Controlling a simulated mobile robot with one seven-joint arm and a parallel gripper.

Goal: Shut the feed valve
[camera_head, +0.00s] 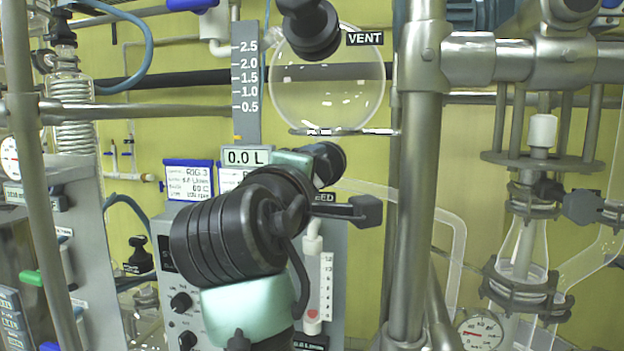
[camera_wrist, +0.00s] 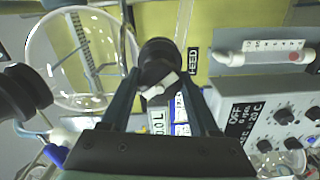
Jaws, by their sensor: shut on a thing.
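The feed valve shows in the wrist view as a round black knob (camera_wrist: 160,50) beside the FEED label (camera_wrist: 194,62). A small white piece lies at its near side. My gripper (camera_wrist: 160,77) has one finger on each side of the valve and is shut on it. In the head view, a round black knob (camera_head: 327,162) stands just above the partly covered FEED label (camera_head: 326,197). My own dark wrist and arm block the view of the fingers there, so I cannot tell how the valve is turned.
The VENT knob (camera_head: 311,30) sits above, in front of the round glass flask (camera_head: 325,90). The level display (camera_head: 246,157) reads 0.0 L. A flow tube (camera_head: 326,285) is below the valve. A thick metal post (camera_head: 408,190) stands close to the right.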

